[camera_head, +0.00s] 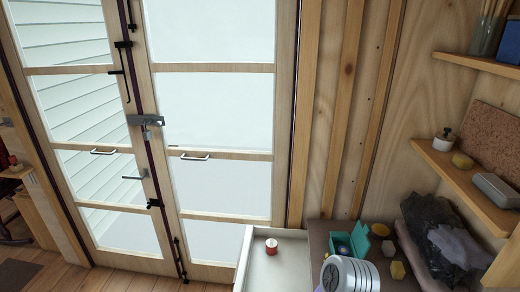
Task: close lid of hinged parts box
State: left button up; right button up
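A small teal box (359,238) stands on the brown surface at the bottom right, and it looks like the hinged parts box. It appears open, with a teal panel raised at its right side and something dark inside.
A white tray-like surface (254,274) holds a small red and white tin (271,246). Dark crumpled bags (445,235) lie at right, below a wooden shelf (463,185). Glazed doors (170,154) stand behind.

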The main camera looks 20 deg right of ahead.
aim_at(362, 243)
jog(key=z, duration=1.3)
jog(key=i, duration=0.55)
jog(key=u, duration=0.1)
